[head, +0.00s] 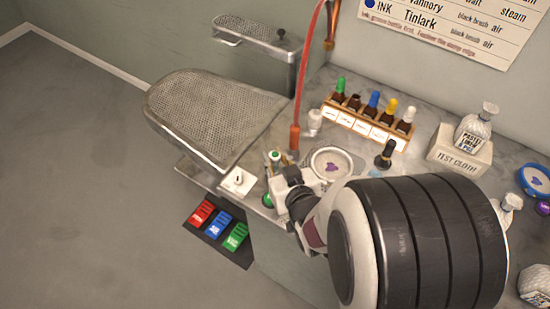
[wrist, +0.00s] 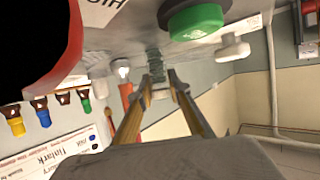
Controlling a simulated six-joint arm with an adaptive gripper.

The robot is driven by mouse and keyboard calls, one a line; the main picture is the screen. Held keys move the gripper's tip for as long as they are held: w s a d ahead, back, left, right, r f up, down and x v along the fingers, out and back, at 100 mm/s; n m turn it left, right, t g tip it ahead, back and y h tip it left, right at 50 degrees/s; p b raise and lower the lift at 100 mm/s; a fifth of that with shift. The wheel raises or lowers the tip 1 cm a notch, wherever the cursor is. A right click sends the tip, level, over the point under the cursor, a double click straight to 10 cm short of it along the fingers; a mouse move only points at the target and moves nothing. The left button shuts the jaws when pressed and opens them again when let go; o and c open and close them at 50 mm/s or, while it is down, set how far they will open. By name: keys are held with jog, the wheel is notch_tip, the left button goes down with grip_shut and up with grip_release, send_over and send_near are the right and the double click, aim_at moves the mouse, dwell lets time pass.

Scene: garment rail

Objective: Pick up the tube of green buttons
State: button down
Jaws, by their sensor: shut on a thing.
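The tube of green buttons (wrist: 154,62) shows in the wrist view as a small greenish, see-through column at my fingertips. My gripper (wrist: 161,82) is shut on it, with one finger on each side. In the head view a slim tube with a green and white top (head: 275,157) stands up just past my gripper (head: 277,172). Its lower part is hidden by my gripper. I cannot tell whether the tube still touches the counter.
A big green push button (wrist: 195,20) is close beside my gripper. A white dish (head: 332,149) with a purple patch stands to the right. A wooden rack (head: 345,122) of bottles and a red hose (head: 297,105) are behind. A pressing board (head: 205,115) lies left.

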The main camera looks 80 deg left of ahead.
aim_at(275, 154)
jog(key=shift+r, duration=0.15)
jog(key=shift+r, duration=4.85)
